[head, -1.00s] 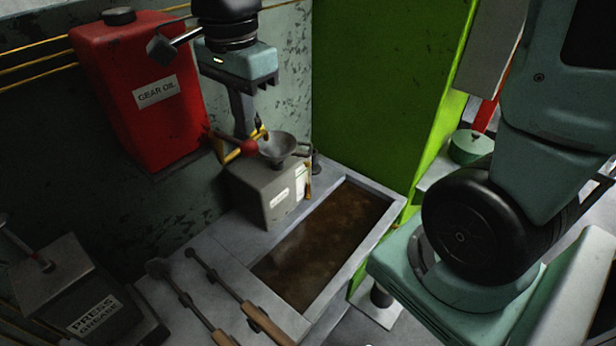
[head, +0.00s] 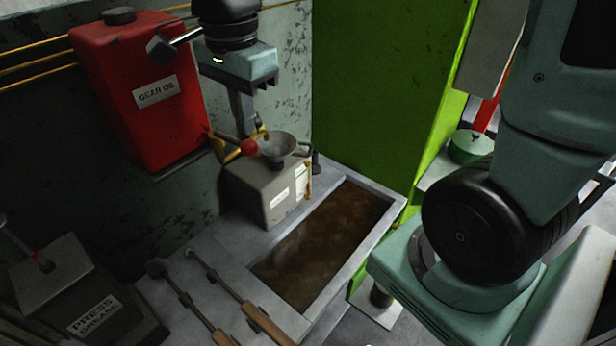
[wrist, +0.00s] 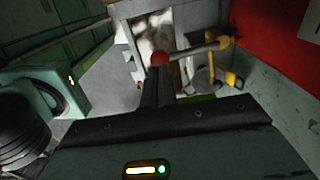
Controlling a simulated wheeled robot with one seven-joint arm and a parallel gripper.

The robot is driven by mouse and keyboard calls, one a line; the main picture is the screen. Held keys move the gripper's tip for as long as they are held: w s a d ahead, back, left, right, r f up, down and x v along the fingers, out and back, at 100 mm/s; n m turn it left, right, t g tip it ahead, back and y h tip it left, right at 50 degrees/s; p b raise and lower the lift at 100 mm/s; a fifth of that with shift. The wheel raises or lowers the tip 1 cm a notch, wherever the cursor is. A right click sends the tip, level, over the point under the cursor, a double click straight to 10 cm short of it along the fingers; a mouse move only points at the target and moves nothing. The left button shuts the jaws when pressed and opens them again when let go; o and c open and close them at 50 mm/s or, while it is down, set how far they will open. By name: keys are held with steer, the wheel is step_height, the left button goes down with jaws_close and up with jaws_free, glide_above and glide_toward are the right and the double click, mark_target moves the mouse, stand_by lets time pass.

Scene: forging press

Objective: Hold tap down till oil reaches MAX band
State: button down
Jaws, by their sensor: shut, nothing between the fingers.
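The red GEAR OIL can (head: 145,95) hangs on the wall, with a tap lever ending in a red knob (head: 249,147) below its right side. The knob also shows in the wrist view (wrist: 159,58). A yellow tap part (head: 228,156) is partly hidden behind the lever. A grey funnel (head: 277,146) sits on the grey oil box (head: 262,190). The box has an upright amber gauge (head: 308,182) on its right; its level and MAX band are too small to read. My gripper (head: 247,130) is shut and empty, pointing down just above the knob; I cannot tell whether it touches.
A sunken trough of brown liquid (head: 325,240) lies right of the box. Long-handled tools (head: 215,285) lie on the ledge in front. A PRESS GREASE box (head: 75,290) stands at the lower left. A green panel (head: 375,90) rises behind the trough.

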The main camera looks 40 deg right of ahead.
mark_target(248, 141)
steer(key=shift+f, duration=0.1)
steer(key=shift+f+b, duration=1.65)
steer(key=shift+f, duration=0.2)
stand_by(6.0)
